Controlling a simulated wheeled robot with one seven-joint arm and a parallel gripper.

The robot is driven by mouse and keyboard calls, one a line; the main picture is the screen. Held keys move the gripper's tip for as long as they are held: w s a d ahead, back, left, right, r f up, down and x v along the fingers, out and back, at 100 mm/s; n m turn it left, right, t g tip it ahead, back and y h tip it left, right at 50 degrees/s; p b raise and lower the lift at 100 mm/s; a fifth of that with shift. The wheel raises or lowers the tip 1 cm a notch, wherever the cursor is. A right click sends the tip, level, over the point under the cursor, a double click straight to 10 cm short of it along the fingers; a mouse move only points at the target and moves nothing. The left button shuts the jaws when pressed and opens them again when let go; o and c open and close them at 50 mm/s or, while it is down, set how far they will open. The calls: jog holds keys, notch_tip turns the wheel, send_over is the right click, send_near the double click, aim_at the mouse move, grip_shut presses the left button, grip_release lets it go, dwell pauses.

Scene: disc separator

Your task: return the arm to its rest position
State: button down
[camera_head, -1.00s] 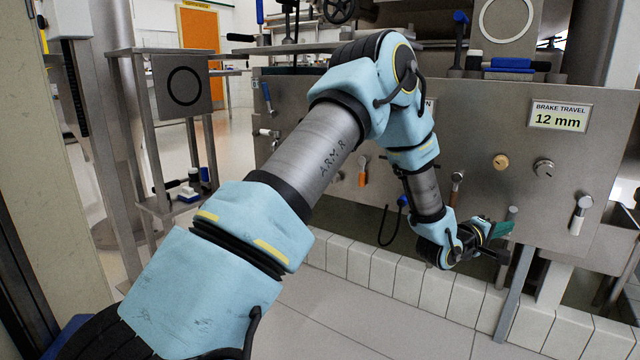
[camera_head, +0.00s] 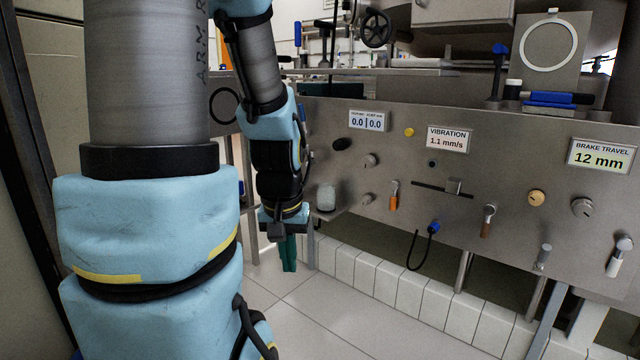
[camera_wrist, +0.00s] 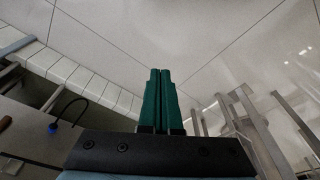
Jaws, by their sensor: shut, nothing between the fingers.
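My gripper (camera_head: 288,254) hangs pointing down at the left of the machine's front panel in the head view, apart from the panel and above the tiled floor. Its green fingers also show in the wrist view (camera_wrist: 159,76), lying side by side, shut and empty. My arm fills the left of the head view, folded with the forearm coming down behind the upper arm. The upper arm hides what is behind it.
The steel panel (camera_head: 470,155) with knobs, levers and displays stands to the right of my gripper. A white tiled plinth (camera_head: 385,292) runs below it. The floor (camera_head: 310,315) under my gripper is clear. Metal stand legs (camera_wrist: 262,125) show at the right of the wrist view.

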notch_tip(320, 180, up, 38)
jog(key=s+p, duration=0.1)
jog(key=p, duration=3.6)
jog(key=shift+s+a+r+p, duration=0.15)
jog(key=shift+s+a+p, duration=0.1)
jog(key=shift+a+p, duration=0.2)
